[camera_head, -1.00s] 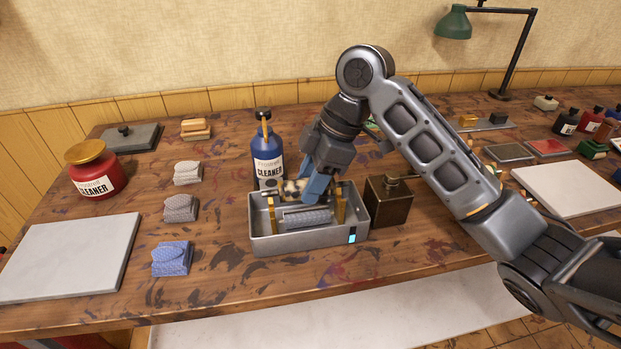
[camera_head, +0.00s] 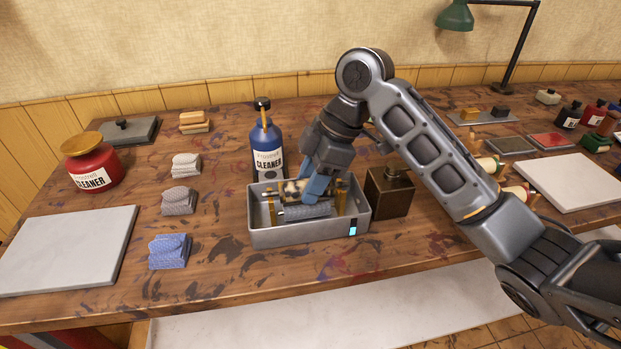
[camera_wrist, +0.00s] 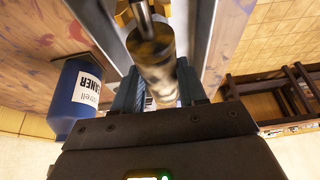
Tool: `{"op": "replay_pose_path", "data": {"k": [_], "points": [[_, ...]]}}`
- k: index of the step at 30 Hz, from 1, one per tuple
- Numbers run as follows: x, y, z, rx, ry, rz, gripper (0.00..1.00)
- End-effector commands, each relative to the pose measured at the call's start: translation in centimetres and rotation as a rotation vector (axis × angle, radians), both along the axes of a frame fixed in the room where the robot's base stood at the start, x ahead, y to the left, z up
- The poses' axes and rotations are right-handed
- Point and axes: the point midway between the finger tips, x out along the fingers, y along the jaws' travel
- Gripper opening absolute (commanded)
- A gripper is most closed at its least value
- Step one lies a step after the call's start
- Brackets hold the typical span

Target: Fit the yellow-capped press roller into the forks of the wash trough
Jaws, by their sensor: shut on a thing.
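The press roller (camera_head: 295,189) has a dark-and-cream mottled surface. My gripper (camera_head: 316,188) is shut on it, with blue fingers reaching into the wash trough (camera_head: 305,236). The roller lies roughly level, low between the brass forks (camera_head: 341,197) of the trough, behind a grey ribbed roller (camera_head: 306,211). In the wrist view the mottled roller (camera_wrist: 155,62) lies between the fingers (camera_wrist: 158,88), with a metal shaft and a yellow part (camera_wrist: 125,12) at its far end. Whether the shaft ends sit in the forks is hidden by the fingers and trough wall.
A blue cleaner bottle (camera_head: 268,150) stands close behind the trough, and a dark metal can (camera_head: 389,193) close to its right. Folded cloths (camera_head: 169,251) and a red jar (camera_head: 92,166) are to the left. The bench in front of the trough is clear.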

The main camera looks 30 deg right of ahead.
Motion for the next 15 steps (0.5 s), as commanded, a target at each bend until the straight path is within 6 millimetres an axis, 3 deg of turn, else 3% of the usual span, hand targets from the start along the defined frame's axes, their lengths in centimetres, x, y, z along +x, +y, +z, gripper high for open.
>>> {"op": "replay_pose_path", "data": {"k": [15], "points": [[0.0,0.0,-1.2,0.001,-0.002,0.001,0.0]]}}
